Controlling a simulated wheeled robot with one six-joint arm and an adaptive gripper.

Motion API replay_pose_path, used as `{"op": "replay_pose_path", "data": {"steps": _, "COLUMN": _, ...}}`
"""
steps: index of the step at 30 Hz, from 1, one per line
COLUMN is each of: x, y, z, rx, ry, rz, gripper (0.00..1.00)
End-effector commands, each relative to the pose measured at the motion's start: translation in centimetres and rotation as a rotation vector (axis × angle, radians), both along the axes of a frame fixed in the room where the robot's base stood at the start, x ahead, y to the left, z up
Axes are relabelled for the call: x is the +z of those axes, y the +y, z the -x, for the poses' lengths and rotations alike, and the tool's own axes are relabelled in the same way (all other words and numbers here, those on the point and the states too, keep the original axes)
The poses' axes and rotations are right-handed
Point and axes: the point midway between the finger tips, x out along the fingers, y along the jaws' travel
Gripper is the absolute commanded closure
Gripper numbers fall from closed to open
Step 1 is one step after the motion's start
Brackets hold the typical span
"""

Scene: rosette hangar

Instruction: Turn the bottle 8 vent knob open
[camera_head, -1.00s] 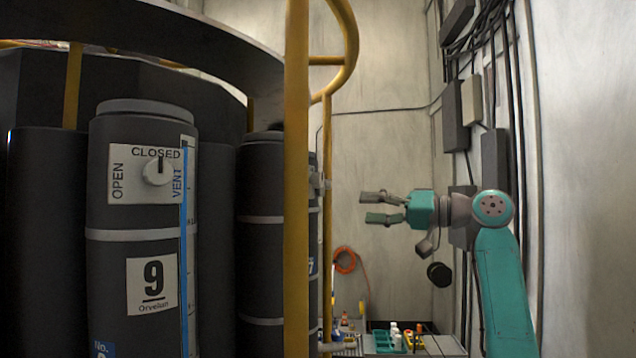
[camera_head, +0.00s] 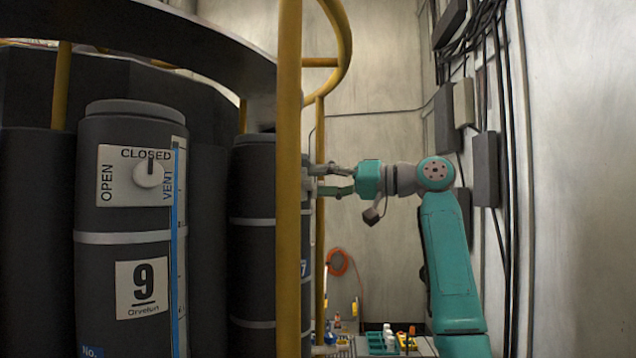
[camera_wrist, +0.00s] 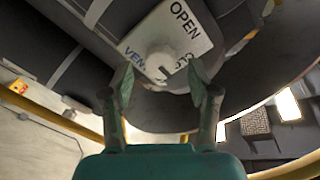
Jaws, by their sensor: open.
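A white vent knob (camera_wrist: 161,62) sits on a white plate (camera_wrist: 188,28) on a dark bottle in the wrist view. The plate reads OPEN at upper right and VENT at left; CLOSED is partly covered. The knob's dark notch points toward CLOSED. My gripper (camera_wrist: 162,74) is open, with one finger on each side of the knob; contact cannot be told. In the head view my gripper (camera_head: 329,180) reaches the right side of a dark bottle (camera_head: 254,235), partly hidden by a yellow post. Its number is not clearly readable.
Bottle 9 (camera_head: 125,245) stands nearer at left, its knob (camera_head: 148,173) at CLOSED. The yellow post (camera_head: 288,120) and curved rail (camera_head: 344,45) stand close to my gripper. Wall boxes (camera_head: 485,168) and cables are at right. A tray of small items (camera_head: 383,343) is low behind.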

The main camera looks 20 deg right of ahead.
Motion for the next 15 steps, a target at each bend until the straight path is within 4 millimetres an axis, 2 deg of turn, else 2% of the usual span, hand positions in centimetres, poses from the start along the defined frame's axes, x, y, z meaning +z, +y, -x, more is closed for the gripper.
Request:
{"op": "replay_pose_path", "data": {"steps": 4, "x": 0.02, "y": 0.87, "z": -0.74, "rx": 0.001, "ry": 0.000, "rz": -0.001, "gripper": 0.40}}
{"op": "replay_pose_path", "data": {"steps": 14, "x": 0.01, "y": 1.04, "z": -0.95, "rx": -0.001, "ry": -0.001, "rz": -0.001, "gripper": 0.40}}
{"op": "replay_pose_path", "data": {"steps": 15, "x": 0.01, "y": 1.04, "z": -0.94, "rx": -0.001, "ry": -0.001, "rz": -0.001, "gripper": 0.48}}
